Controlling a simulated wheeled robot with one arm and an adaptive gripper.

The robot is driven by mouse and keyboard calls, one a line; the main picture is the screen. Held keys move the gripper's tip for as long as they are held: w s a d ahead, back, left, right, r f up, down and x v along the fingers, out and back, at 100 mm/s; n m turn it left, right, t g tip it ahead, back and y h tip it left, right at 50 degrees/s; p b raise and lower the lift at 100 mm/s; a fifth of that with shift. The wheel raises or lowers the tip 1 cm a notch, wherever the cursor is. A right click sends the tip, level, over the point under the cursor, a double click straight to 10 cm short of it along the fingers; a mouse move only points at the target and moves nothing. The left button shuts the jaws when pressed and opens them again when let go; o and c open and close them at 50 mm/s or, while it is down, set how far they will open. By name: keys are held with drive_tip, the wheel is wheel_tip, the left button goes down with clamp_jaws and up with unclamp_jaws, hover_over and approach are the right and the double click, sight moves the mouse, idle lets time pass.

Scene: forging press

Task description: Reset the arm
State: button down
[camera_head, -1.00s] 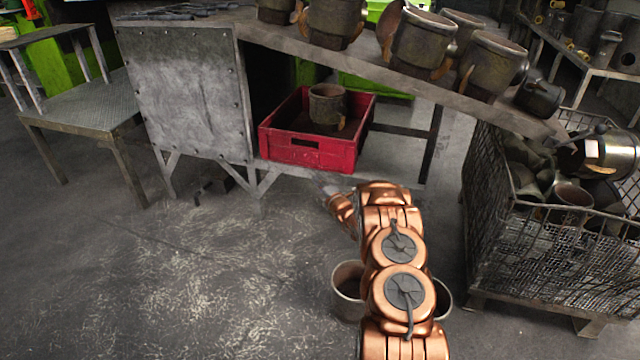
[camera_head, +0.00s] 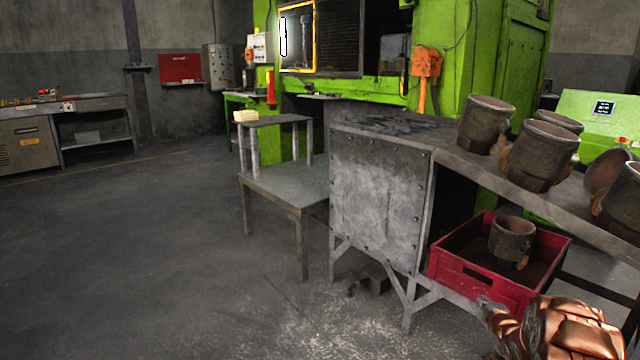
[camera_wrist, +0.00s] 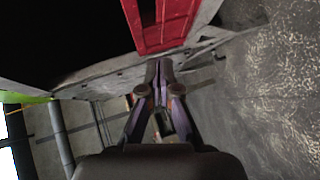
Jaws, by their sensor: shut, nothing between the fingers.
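My arm reaches in from the lower right corner of the head view, in copper-coloured links. My gripper (camera_head: 487,303) is at its end, small and partly blurred there, near the front of the red crate (camera_head: 464,277). In the wrist view my gripper (camera_wrist: 158,68) shows from behind; its fingertips are together with nothing between them. The red crate (camera_wrist: 165,25) lies beyond the fingertips in that view, apart from them as far as I can tell.
A metal part (camera_head: 512,238) stands in the crate. Several similar parts (camera_head: 543,150) stand on the sloping bench (camera_head: 470,160). A metal table (camera_head: 285,185) stands left of the bench, before the green press (camera_head: 500,50). The floor (camera_head: 150,260) at left is clear.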

drive_tip(key=s+a+r+m+g+p, duration=0.2)
drive_tip(key=s+a+r+p, duration=0.15)
drive_tip(key=r, duration=0.55)
drive_tip(key=s+a+r+m+g+p, duration=0.2)
drive_tip(key=s+a+r+m+p, duration=0.15)
drive_tip(key=r, duration=0.45)
drive_tip(key=s+a+r+m+g+p, duration=0.35)
drive_tip(key=s+a+r+p, duration=0.45)
drive_tip(key=s+r, duration=0.4)
drive_tip(key=s+a+r+m+g+p, duration=0.1)
drive_tip(key=s+a+r+g+p, duration=0.2)
drive_tip(key=s, duration=1)
drive_tip(key=s+a+r+m+g+y+p, duration=0.1)
drive_tip(key=s+a+r+p, duration=0.5)
drive_tip(key=s, duration=0.8)
drive_tip(key=s+a+r+m+g+y+p, duration=0.1)
drive_tip(key=s+a+r+m+g+p, duration=0.2)
drive_tip(key=s+a+r, duration=0.6)
drive_tip(key=s+r+g+p, duration=0.1)
drive_tip(key=s+g+p, duration=0.1)
drive_tip(key=s, duration=0.2)
drive_tip(key=shift+s+a, duration=0.2)
drive_tip(key=shift+a, duration=0.05)
